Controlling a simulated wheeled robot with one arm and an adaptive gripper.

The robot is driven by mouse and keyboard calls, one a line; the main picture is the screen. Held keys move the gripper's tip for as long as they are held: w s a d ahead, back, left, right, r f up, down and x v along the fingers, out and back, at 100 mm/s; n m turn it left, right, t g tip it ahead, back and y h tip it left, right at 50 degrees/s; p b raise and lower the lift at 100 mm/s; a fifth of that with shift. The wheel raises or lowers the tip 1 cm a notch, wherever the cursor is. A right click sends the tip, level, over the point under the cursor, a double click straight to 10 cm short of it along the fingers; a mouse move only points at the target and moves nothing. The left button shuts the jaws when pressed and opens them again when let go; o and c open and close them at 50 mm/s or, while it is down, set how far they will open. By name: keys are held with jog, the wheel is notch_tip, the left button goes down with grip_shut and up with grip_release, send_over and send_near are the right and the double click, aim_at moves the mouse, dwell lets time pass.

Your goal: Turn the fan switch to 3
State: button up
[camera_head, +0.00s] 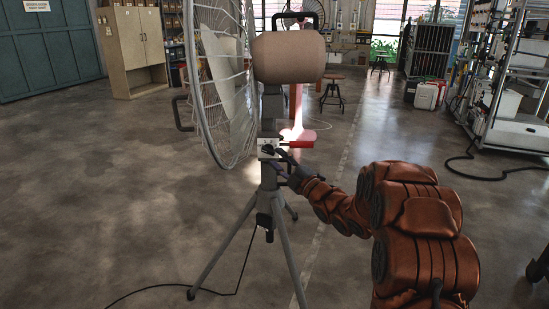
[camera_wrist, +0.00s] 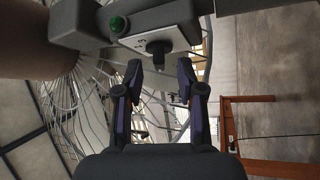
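A large pedestal fan (camera_head: 225,80) with a wire cage and a tan motor housing stands on a grey tripod. Its switch box (camera_head: 268,149) sits on the post below the motor. In the wrist view, the box's pale switch plate (camera_wrist: 178,38) carries a dark knob (camera_wrist: 158,50) and small markings too small to read surely. My gripper (camera_wrist: 158,85) is open and empty. Its fingertips are apart, just short of the knob and on either side of it. In the head view, my gripper (camera_head: 290,165) is close to the switch box.
A red object (camera_head: 301,144) shows right beside the switch box. A stool (camera_head: 332,95) stands behind, a tan cabinet (camera_head: 133,50) at the back left and a metal rack (camera_head: 510,100) at the right. A cable (camera_head: 180,287) runs across the floor. The floor at the left is clear.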

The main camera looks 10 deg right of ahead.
aim_at(268, 151)
jog(key=shift+x, duration=1.25)
grip_shut()
